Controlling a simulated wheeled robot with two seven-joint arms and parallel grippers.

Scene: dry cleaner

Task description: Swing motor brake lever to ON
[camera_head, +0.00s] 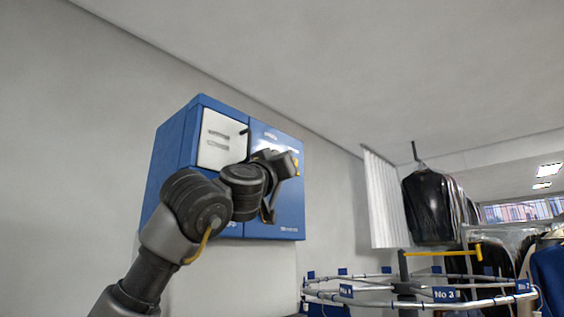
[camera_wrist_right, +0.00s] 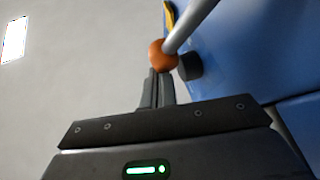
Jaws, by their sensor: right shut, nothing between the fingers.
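The brake lever is a grey rod (camera_wrist_right: 190,25) with an orange ball knob (camera_wrist_right: 162,54) in the right wrist view. It stands out from a blue wall cabinet (camera_head: 290,217). My right gripper (camera_wrist_right: 158,76) is shut and empty, its fingertips right at the knob; I cannot tell whether they touch it. In the head view the arm in front of the cabinet hides most of the lever, and its setting cannot be read. My left gripper is not in view.
A white panel (camera_head: 221,143) covers the cabinet's upper left. A numbered garment conveyor (camera_head: 446,294) and a bagged dark garment (camera_head: 430,208) are at the right. The wall left of the cabinet is bare.

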